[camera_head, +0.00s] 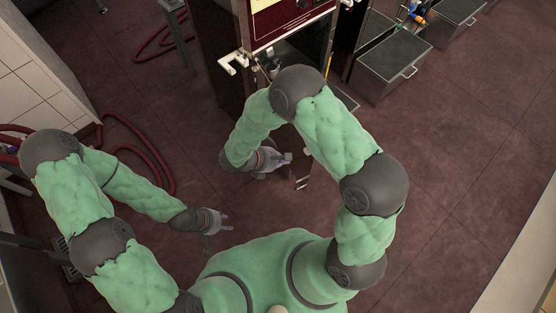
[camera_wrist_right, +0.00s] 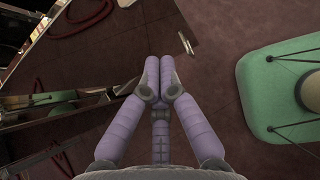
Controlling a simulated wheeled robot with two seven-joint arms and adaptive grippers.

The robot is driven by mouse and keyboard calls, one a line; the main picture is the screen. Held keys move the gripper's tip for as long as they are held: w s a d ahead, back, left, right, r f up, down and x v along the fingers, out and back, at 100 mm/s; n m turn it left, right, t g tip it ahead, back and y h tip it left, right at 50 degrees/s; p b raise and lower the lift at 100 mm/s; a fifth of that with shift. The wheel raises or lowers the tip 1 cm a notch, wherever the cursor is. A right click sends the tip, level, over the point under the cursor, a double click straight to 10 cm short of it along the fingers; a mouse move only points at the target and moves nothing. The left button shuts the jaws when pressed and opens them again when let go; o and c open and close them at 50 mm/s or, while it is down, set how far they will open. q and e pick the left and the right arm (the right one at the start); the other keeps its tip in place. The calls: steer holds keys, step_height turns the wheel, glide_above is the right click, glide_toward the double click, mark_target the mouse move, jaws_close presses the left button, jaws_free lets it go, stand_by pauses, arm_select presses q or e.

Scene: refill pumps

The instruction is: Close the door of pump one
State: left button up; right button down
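Pump one's cabinet, which I take to be the dark cabinet with the red panel (camera_head: 290,18), stands at the top centre of the head view. A thin upright edge with a small metal handle (camera_head: 302,183) shows beside my right gripper, perhaps its door standing open; my right arm hides much of it. My right gripper (camera_head: 284,160) is low in front of the cabinet. In the right wrist view its purple fingertips (camera_wrist_right: 158,64) are together with nothing between them, and a metal handle (camera_wrist_right: 185,43) lies just beyond, apart. My left gripper (camera_head: 228,221) is empty, fingertips apart, over the floor.
Metal boxes (camera_head: 391,68) stand at the upper right. Red hoses (camera_head: 150,150) lie on the floor at left, near a tiled wall (camera_head: 40,85). The floor at right is clear.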

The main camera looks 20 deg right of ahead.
steer(key=w+d+f+b, duration=0.1)
steer(key=d+f+b, duration=0.1)
steer(key=d, duration=0.5)
steer(key=shift+d+f, duration=0.2)
steer(key=shift+f, duration=0.5)
